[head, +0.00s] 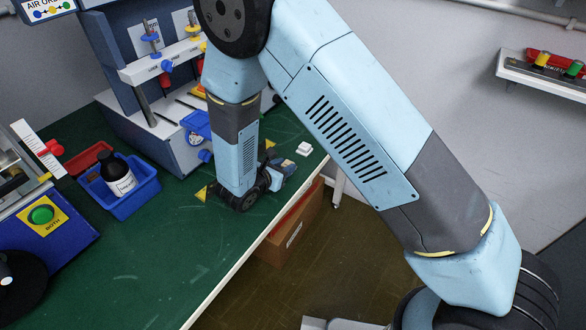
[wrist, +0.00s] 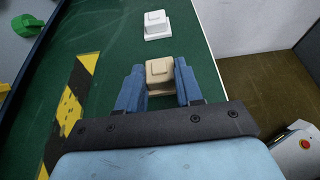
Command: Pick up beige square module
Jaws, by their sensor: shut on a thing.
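The beige square module (wrist: 160,72) sits between the two blue fingers of my gripper (wrist: 160,88) in the wrist view. The fingers are closed against its left and right sides. It has a raised square cap on a wider base. I cannot tell whether its base is touching the green bench. In the head view my gripper (head: 274,178) is low over the bench near its right edge, and my arm hides most of the module there.
A white square module (wrist: 156,24) lies just beyond, also in the head view (head: 304,149). Yellow-black striped tape (wrist: 76,92) runs left of my gripper. A blue bin (head: 130,203) holds a dark bottle (head: 117,174). A blue-grey test stand (head: 170,140) rises behind. The bench edge (head: 225,283) is close.

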